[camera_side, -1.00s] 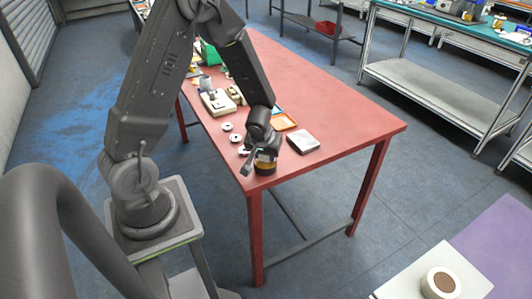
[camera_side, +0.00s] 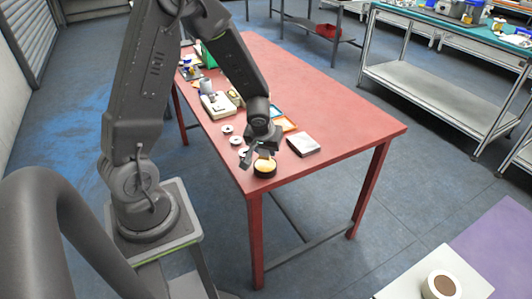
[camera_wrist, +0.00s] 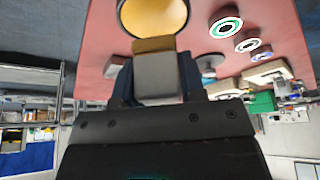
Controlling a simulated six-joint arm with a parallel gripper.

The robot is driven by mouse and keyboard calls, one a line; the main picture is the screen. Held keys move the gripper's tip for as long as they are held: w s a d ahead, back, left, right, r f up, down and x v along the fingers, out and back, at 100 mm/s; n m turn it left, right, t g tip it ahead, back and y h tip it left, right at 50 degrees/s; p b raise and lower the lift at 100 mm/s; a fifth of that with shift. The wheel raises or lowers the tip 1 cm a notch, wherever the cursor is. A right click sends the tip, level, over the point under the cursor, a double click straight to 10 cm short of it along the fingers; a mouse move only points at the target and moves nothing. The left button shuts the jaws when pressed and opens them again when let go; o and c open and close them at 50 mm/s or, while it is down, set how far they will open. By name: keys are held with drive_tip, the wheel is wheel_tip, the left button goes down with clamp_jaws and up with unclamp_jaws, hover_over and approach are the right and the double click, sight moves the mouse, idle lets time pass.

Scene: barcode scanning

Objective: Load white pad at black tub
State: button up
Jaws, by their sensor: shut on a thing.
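My gripper (camera_side: 258,149) is shut on the white pad, which shows pale grey between the dark fingers (camera_wrist: 157,75) in the wrist view. The pad (camera_wrist: 155,78) has a brownish-yellow band along its far end. The black tub (camera_side: 265,174) stands on the red table near its front corner, open, with yellow contents. It also shows in the wrist view (camera_wrist: 122,18), just beyond the pad's end. My gripper is above the tub in the side view. The pad is mostly hidden there, and the exact gap to the tub is hard to tell.
Several pale round discs (camera_side: 226,129) lie on the red table (camera_side: 340,110) left of the gripper. A beige device (camera_side: 216,104) stands farther back. The table's right side is clear.

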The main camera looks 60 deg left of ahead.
drive_tip(key=shift+r, duration=1.9)
drive_tip(key=w+d+r+m+t+h, duration=0.1)
drive_tip(key=w+d+r+m+h, duration=0.1)
drive_tip(key=w+d+m, duration=0.5)
drive_tip(key=shift+d+m+h, duration=0.6)
drive_tip(key=shift+d+m, duration=0.4)
drive_tip(key=shift+d, duration=1)
